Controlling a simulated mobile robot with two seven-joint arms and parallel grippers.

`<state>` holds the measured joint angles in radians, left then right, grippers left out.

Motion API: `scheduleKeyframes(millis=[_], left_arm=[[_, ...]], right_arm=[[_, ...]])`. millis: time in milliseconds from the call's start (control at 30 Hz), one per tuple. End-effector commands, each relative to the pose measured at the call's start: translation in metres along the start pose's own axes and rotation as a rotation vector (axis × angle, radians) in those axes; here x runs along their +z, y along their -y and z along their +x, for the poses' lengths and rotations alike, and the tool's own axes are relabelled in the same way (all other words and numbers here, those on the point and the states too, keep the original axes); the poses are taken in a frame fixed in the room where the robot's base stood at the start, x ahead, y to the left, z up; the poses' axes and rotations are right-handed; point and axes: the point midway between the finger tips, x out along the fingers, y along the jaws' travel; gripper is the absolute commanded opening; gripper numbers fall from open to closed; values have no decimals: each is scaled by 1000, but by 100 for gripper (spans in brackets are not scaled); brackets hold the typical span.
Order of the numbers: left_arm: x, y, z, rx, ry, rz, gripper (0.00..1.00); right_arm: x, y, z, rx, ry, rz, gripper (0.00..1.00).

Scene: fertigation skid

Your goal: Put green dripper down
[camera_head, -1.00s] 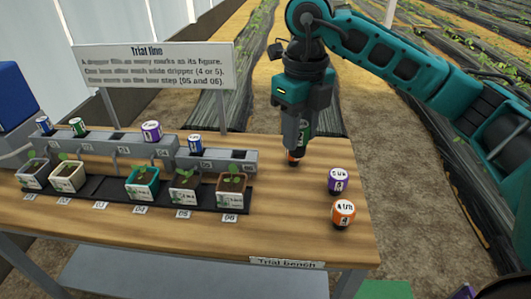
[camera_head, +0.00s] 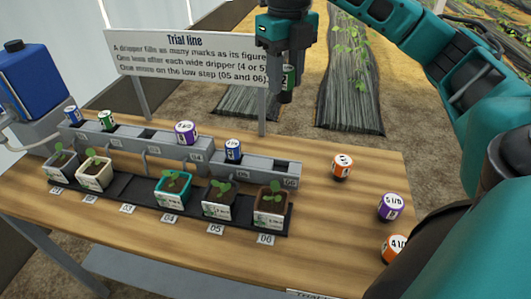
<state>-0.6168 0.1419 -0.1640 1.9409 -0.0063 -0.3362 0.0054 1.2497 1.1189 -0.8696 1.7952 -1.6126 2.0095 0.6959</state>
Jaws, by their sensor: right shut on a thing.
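My right gripper (camera_head: 286,92) is shut on a green dripper (camera_head: 288,78), a small green-and-white cylinder partly hidden by the jaws. It holds it upright in the air, behind the bench's far edge in the picture and beside the sign. The grey stepped rail (camera_head: 145,141) carries a blue dripper (camera_head: 72,114), another green dripper (camera_head: 106,120), a purple dripper (camera_head: 186,133) and, on the low step, a blue dripper (camera_head: 233,150). The holders at 03 and 06 look empty. My left gripper is out of view.
Loose on the bench (camera_head: 335,215) at right are an orange dripper (camera_head: 342,166), a purple one (camera_head: 391,207) and another orange one (camera_head: 394,248). Potted seedlings stand before the rail, with a gap at 03. A sign (camera_head: 190,60) and a blue tank (camera_head: 35,80) stand behind.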

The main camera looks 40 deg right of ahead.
Motion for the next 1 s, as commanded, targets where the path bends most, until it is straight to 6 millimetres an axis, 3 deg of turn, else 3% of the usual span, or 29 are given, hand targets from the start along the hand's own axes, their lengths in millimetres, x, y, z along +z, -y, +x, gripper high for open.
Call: scheduleKeyframes(millis=[300,500,700,867,1000], left_arm=[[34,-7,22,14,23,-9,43],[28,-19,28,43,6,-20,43],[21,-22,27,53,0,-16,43],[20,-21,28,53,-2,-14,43],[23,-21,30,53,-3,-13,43]], right_arm=[[0,0,73,0,-6,1,8],[0,1,122,0,-7,2,8],[1,1,151,-1,-2,2,8],[2,1,160,-1,-2,2,8],[1,1,179,-2,-5,2,8]])
